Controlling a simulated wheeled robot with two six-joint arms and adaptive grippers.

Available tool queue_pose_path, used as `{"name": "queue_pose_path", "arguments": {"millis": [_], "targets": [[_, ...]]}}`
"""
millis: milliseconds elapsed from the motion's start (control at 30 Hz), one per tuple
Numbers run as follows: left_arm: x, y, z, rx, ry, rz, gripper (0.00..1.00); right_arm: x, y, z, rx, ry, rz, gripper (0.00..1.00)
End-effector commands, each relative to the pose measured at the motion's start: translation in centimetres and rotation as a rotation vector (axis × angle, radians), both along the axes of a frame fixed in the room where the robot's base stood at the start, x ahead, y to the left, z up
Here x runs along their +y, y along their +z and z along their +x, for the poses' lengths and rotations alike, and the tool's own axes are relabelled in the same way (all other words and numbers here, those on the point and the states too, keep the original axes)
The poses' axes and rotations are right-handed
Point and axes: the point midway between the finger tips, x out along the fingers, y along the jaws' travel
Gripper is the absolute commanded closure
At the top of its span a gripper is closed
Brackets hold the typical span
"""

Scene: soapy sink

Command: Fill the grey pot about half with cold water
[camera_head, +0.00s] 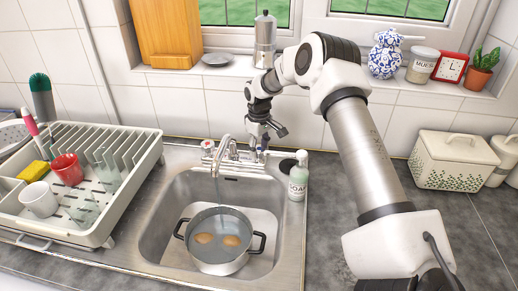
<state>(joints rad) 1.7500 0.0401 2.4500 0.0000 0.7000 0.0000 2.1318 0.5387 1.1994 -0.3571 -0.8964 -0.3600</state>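The grey pot (219,265) stands upright in the sink basin, with two dark side handles. Two brown egg-like shapes (231,241) show inside it; its water level is hard to judge. The tap spout (223,150) points down over the pot. I cannot tell clearly whether water runs from it. A tap knob with a red mark (208,146) is on the left of the tap. My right gripper (266,139) is at the right end of the tap and hides the knob there. Its fingers are small and dark, so their grip is unclear. My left gripper is out of view.
A soap bottle (298,178) stands right of the basin, close to my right gripper. A dish rack (98,228) with cups fills the left. A moka pot (265,40) and a blue-white jar (385,55) stand on the sill. A cream basket (452,160) is at right.

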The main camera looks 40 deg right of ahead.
Motion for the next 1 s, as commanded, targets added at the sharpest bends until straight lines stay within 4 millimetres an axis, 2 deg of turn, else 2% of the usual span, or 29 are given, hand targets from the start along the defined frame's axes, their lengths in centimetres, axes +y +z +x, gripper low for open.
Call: {"name": "queue_pose_path", "arguments": {"millis": [467,1000], "targets": [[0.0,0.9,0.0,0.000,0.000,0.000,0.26,0.0,0.1,-0.1,0.004,-0.079,0.001,0.86],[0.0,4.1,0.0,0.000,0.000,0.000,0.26,0.0,0.2,-0.1,0.004,-0.493,0.001,0.86]]}}
